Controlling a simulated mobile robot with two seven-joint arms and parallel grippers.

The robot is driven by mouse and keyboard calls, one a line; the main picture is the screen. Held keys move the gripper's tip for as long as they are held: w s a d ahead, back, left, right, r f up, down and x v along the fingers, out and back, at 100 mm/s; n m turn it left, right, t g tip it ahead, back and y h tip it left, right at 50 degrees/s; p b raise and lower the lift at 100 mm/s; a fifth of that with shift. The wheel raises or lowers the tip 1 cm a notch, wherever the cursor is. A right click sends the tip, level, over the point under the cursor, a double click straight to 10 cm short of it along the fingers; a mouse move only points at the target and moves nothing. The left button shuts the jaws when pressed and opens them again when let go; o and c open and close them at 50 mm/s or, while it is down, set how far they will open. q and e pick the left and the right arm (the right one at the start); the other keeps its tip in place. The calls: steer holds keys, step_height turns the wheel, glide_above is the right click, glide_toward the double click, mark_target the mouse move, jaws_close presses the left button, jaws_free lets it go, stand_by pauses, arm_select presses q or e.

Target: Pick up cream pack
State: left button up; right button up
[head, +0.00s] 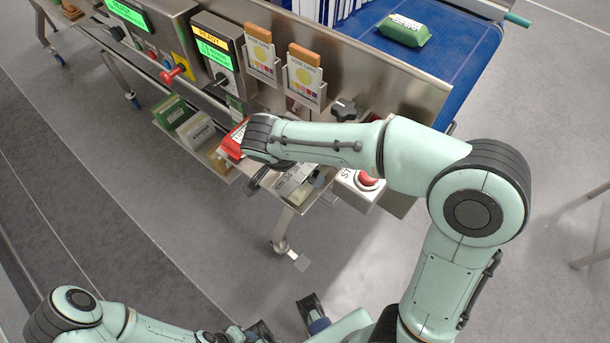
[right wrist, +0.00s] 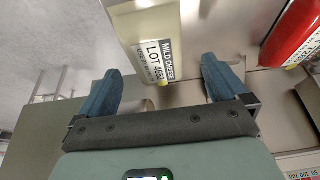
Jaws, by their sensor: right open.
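The cream pack (right wrist: 158,35), with a "MILD CHEESE LOT 4652" label, shows in the right wrist view between the two blue fingers of my right gripper (right wrist: 160,72). In the head view the cream pack (head: 301,194) is mostly hidden by my right gripper (head: 290,182) at the right end of the shelf row. My left gripper lies at the bottom edge, partly cut off, and its jaw state is unclear.
A red pack (head: 234,140) stands just left of the gripper; it also shows in the right wrist view (right wrist: 292,32). A red stop button (head: 368,179) is close on the right. A green pack (head: 404,30) lies on the blue belt (head: 462,45).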

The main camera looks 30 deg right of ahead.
steer(key=x, duration=0.3)
steer(key=shift+s+f, duration=0.35)
steer(key=shift+f, duration=0.15)
steer(key=shift+w+d+f, duration=0.15)
steer(key=shift+w+f, duration=0.05)
steer(key=shift+f, duration=0.35)
steer(key=c, duration=1.4)
steer(key=shift+r, duration=0.2)
steer(key=shift+r, duration=0.25)
steer(key=s+a, duration=0.2)
steer(key=a, duration=0.3)
steer(key=s+a+b, duration=0.1)
steer(key=s+a, duration=0.1)
steer(key=a, duration=0.4)
steer(key=s+a+b, duration=0.1)
steer(key=s+a, duration=0.2)
steer(key=a, duration=0.2)
steer(key=shift+s+a+r, duration=0.15)
steer(key=shift+a+r, duration=0.15)
steer(key=shift+r, duration=0.05)
